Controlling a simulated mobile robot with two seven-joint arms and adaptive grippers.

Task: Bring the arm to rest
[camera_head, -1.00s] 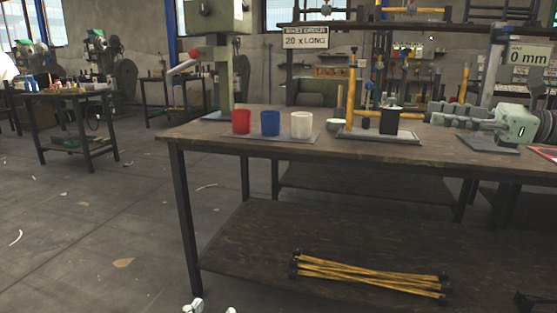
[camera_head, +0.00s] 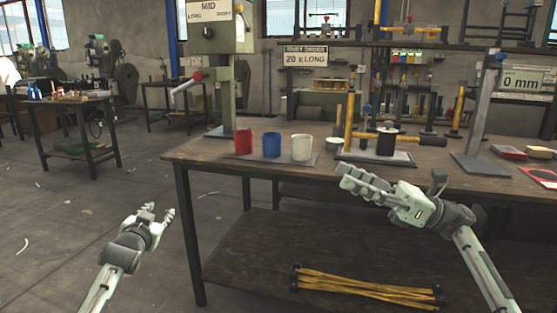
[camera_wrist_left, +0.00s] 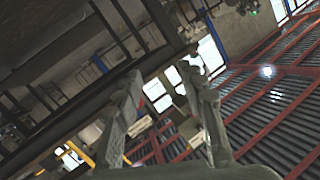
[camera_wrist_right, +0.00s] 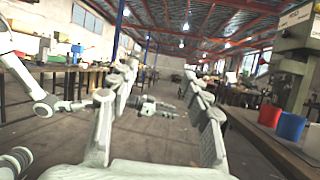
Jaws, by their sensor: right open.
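My left gripper (camera_head: 160,211) is held over the floor, left of the workbench (camera_head: 230,168), with its fingers pointing up and away. In the left wrist view its two fingers (camera_wrist_left: 163,75) stand apart with nothing between them. My right gripper (camera_head: 346,177) appears in front of the workbench's front edge, with its fingers pointing left. In the right wrist view its fingers (camera_wrist_right: 160,78) are spread and empty, facing the open aisle. Both arms are bent, and neither gripper visibly touches anything.
A red cup (camera_head: 243,142), a blue cup (camera_head: 271,145) and a white cup (camera_head: 302,148) stand on the bench. A yellow-handled hammer (camera_head: 385,135) lies behind my right gripper. Yellow rods (camera_head: 365,284) lie on the lower shelf.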

